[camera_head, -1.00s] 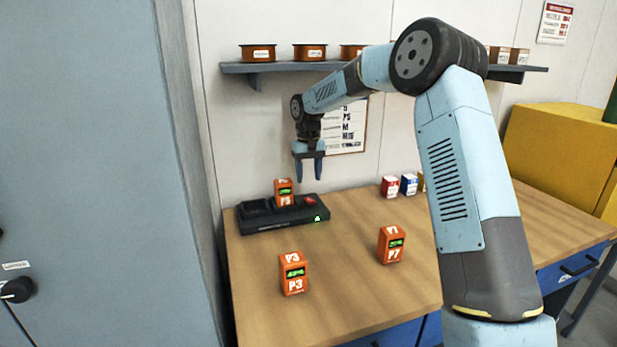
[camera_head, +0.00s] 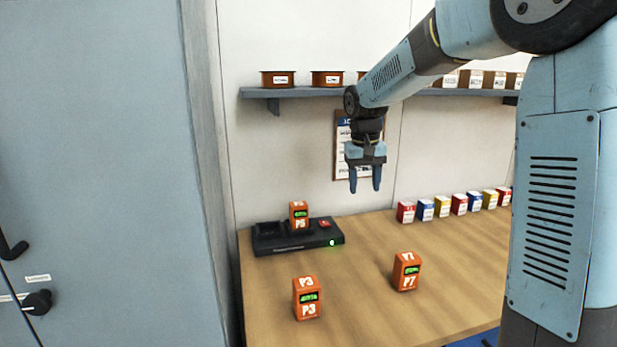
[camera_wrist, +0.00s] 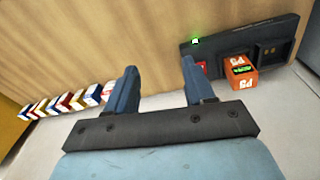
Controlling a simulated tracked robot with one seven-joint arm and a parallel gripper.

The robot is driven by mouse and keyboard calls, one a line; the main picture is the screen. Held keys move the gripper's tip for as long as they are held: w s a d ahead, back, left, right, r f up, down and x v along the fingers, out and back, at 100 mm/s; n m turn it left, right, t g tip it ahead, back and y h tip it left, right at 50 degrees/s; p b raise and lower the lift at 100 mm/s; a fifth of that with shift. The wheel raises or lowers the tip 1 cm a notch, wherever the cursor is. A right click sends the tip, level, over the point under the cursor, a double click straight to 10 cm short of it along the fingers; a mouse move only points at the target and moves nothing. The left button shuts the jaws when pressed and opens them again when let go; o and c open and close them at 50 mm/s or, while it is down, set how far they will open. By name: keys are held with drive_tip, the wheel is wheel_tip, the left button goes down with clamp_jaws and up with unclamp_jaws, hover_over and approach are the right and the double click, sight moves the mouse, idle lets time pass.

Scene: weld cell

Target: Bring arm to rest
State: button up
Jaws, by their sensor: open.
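My gripper (camera_head: 365,181) hangs above the back of the workbench, fingers pointing down, open and empty. It is up and to the right of the black charger (camera_head: 275,243), apart from everything. In the wrist view its two fingers (camera_wrist: 158,85) are spread with only bench between them. An orange battery marked P5 (camera_head: 299,215) stands upright in the charger, beside an empty bay; a green light glows on the charger. The battery also shows in the wrist view (camera_wrist: 240,76). Orange batteries P3 (camera_head: 307,298) and P7 (camera_head: 406,271) stand on the bench, nearer the camera.
Several small red, blue and yellow boxes (camera_head: 459,205) line the back of the bench (camera_head: 360,305). A wall shelf (camera_head: 300,92) with spools and boxes runs behind my arm. A grey cabinet (camera_head: 95,150) stands at the left.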

drive_tip(key=s+d+r+t, duration=0.1)
drive_tip(key=s+d+r, duration=0.2)
drive_tip(key=s, duration=0.5)
drive_tip(key=s+d+r+t, duration=0.1)
drive_tip(key=s+d+r, duration=0.2)
drive_tip(key=s, duration=0.4)
drive_tip(key=s+d+f+t, duration=0.1)
drive_tip(key=s+d, duration=0.1)
drive_tip(key=s, duration=0.6)
drive_tip(key=s+d+f+m+t, duration=0.1)
drive_tip(key=s+f, duration=0.1)
drive_tip(key=s, duration=0.6)
drive_tip(key=shift+s+d+y, duration=0.2)
drive_tip(key=shift+d+y, duration=0.15)
drive_tip(key=shift+y, duration=0.05)
